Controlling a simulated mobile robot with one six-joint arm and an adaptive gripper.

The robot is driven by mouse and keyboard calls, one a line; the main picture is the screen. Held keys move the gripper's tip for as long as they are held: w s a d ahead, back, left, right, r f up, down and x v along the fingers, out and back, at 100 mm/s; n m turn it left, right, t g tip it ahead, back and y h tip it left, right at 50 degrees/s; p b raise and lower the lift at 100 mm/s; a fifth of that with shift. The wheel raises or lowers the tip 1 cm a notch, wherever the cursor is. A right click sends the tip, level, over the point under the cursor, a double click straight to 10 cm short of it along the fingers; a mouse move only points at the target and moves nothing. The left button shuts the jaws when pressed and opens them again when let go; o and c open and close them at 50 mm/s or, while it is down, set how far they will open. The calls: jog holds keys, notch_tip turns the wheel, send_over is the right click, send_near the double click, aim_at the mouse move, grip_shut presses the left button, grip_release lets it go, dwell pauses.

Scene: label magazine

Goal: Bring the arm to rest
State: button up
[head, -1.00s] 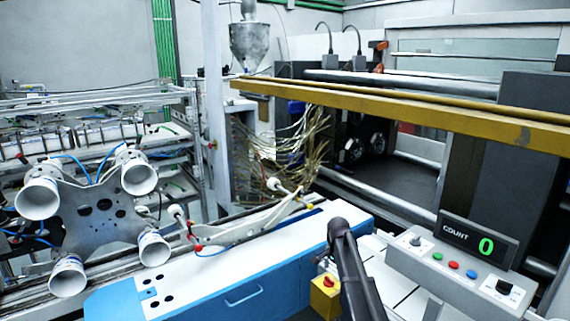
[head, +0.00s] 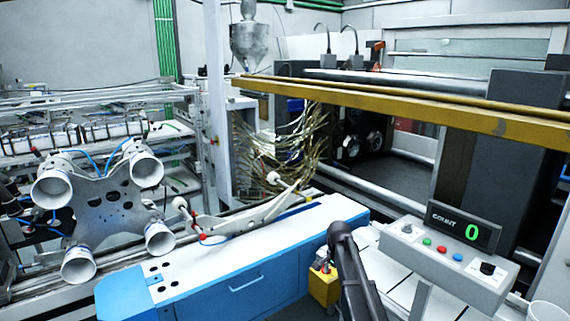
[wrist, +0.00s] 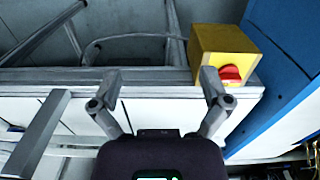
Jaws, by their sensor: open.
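My gripper (wrist: 161,73) shows in the wrist view with its two fingers spread wide and nothing between them. Beyond the fingertips is the edge of a white surface with a grey rail. A yellow box (wrist: 215,45) with a red knob is just past the right fingertip; I cannot tell how close it is. In the head view my dark arm reaches up from the bottom, right of the yellow box (head: 324,286); the gripper itself cannot be made out there.
A counter box (head: 450,245) reading 0 stands right of my arm. A blue and white bench (head: 240,255) is to the left, with a plate carrying white cups (head: 100,205) beyond. A yellow beam (head: 400,105) crosses above. A white round rim (head: 548,311) shows at bottom right.

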jog(key=s+f+n+b, duration=0.1)
jog(key=s+n, duration=0.9)
jog(key=s, duration=1.7)
jog(key=shift+s+f+b, duration=0.15)
jog(key=shift+f+b, duration=0.25)
jog(key=shift+b, duration=0.05)
